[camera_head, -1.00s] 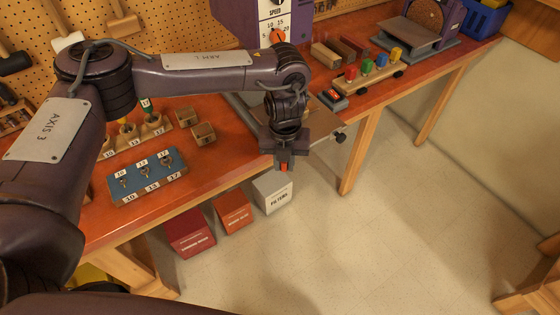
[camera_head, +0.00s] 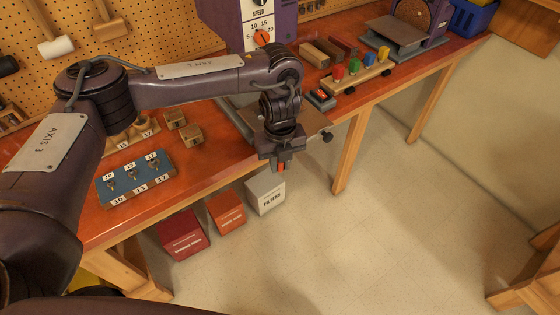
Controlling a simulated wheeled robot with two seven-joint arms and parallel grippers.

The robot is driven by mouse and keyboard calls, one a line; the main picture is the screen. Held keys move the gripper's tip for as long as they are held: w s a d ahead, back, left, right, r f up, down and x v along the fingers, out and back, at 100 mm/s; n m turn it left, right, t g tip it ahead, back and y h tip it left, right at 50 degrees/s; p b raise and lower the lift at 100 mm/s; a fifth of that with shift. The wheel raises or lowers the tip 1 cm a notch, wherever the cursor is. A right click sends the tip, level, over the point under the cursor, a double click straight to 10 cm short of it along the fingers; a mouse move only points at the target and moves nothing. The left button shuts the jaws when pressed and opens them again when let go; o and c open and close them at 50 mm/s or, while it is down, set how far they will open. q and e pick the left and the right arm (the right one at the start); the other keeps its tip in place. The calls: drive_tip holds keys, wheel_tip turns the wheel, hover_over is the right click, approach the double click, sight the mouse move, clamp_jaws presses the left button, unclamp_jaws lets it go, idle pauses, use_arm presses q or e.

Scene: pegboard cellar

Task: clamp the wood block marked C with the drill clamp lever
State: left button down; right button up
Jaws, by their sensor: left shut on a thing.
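The drill press (camera_head: 262,18) stands at the back of the bench with a speed scale and an orange dial. Its grey table (camera_head: 312,120) shows partly behind my left arm. My left gripper (camera_head: 281,164) points down at the bench's front edge, just in front of this table. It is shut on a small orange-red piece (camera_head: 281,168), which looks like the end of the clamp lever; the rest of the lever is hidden. Two small wood blocks (camera_head: 191,135) lie on the bench left of the press, with no letter readable. I cannot make out a block marked C. My right gripper is out of view.
A blue numbered key rack (camera_head: 136,180) stands at the bench's left front. A wooden cart with coloured pegs (camera_head: 357,73) and a sander (camera_head: 400,30) are to the right. Boxes (camera_head: 265,195) stand on the floor below.

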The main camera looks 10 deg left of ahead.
use_arm(q)
drive_tip(key=shift+w, duration=0.1)
drive_tip(key=c, duration=1.3)
unclamp_jaws()
drive_tip(key=shift+d, duration=0.1)
wheel_tip(320, 180, up, 8)
drive_tip(key=shift+f, duration=0.1)
